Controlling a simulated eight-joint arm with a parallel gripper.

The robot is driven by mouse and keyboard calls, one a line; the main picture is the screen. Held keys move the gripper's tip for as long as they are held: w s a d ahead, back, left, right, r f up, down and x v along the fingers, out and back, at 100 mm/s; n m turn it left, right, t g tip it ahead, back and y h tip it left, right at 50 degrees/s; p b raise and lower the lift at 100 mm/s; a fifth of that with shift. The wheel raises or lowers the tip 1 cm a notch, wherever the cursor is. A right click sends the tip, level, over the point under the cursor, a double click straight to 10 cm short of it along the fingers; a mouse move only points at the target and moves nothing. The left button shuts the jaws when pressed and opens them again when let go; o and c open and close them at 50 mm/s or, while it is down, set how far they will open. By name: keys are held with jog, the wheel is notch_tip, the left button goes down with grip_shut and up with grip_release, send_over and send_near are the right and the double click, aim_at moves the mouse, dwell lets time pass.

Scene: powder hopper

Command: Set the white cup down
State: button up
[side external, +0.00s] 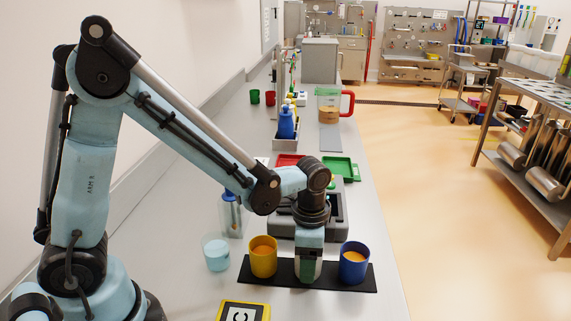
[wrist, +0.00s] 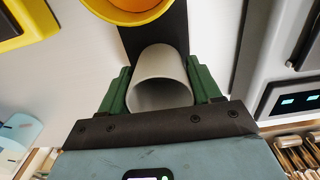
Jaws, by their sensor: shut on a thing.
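The white cup (wrist: 160,62) is between the green fingers of my gripper (wrist: 160,86) in the wrist view, gripped on both sides. In the side external view my gripper (side external: 308,270) points down at the black strip (side external: 333,283), between the yellow cup (side external: 263,262) and the blue cup (side external: 354,268). The white cup is hidden there behind my gripper. The strip also shows beside the white cup in the wrist view (wrist: 140,40). I cannot tell whether the cup's base touches the strip.
The yellow and blue cups hold orange contents and stand close on either side. A pale cup (side external: 216,262) stands on the bench to the left. A yellow-framed card (side external: 243,311) lies in front. A grey device (side external: 345,215) sits behind the strip.

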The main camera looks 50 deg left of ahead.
jog(key=o, duration=1.1)
notch_tip(320, 180, up, 12)
jog(key=s+a+n+t, duration=0.2)
jog(key=n, duration=0.1)
jog(key=s+a+n+t, duration=0.2)
jog(key=a+n, duration=0.1)
jog(key=s+a+n+t, duration=0.2)
jog(key=a+n+t, duration=0.1)
jog(key=shift+r, duration=0.1)
